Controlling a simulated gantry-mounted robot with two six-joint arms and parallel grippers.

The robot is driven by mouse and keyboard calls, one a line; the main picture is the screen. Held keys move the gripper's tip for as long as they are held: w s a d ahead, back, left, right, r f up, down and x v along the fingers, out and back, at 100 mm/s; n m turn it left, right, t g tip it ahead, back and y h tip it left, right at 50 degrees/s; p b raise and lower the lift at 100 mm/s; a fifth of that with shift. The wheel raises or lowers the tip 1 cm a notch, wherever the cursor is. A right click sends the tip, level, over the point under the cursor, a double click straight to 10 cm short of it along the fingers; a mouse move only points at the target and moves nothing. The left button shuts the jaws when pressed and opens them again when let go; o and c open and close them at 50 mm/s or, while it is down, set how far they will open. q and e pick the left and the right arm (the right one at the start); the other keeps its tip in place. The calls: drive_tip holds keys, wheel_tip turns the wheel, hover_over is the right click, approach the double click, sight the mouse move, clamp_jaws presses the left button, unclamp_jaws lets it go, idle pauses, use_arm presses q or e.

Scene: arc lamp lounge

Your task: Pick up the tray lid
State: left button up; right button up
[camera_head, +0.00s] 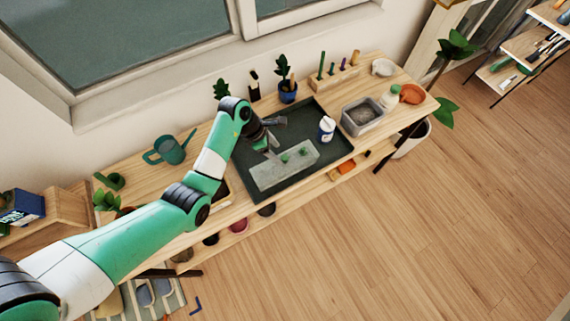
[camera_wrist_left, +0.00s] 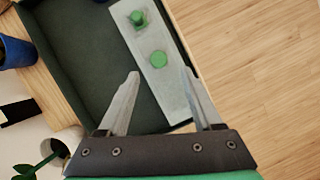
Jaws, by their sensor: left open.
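The tray lid (camera_head: 268,177) is a long pale grey slab with two green knobs on top. It lies in the front part of a large dark tray (camera_head: 333,150) on the wooden bench. In the wrist view the lid (camera_wrist_left: 140,47) runs between and beyond my fingertips. My left gripper (camera_head: 271,147) is open and empty, at the back left edge of the lid. In the wrist view its two fingers (camera_wrist_left: 160,73) stand apart with a green knob between and just past the tips. I cannot tell the height above the lid. My right gripper is not in view.
A white and blue can (camera_head: 327,129) stands in the tray right of the lid. A grey basin (camera_head: 362,117) stands right of the tray. A potted plant (camera_head: 287,89) and a block with green pegs (camera_head: 334,75) are behind. A teal watering can (camera_head: 170,150) stands left.

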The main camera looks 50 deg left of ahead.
sight(285, 157)
use_arm(q)
drive_tip(key=shift+x, duration=0.9)
drive_tip(key=b+x, duration=0.1)
drive_tip(key=x, duration=0.2)
drive_tip(key=b+x, duration=0.1)
drive_tip(key=x, duration=0.1)
drive_tip(key=shift+w+d+r+b, duration=0.1)
drive_tip(key=shift+w+d+b, duration=0.05)
drive_tip(key=shift+w+b, duration=0.15)
drive_tip(key=shift+r, duration=0.1)
clamp_jaws()
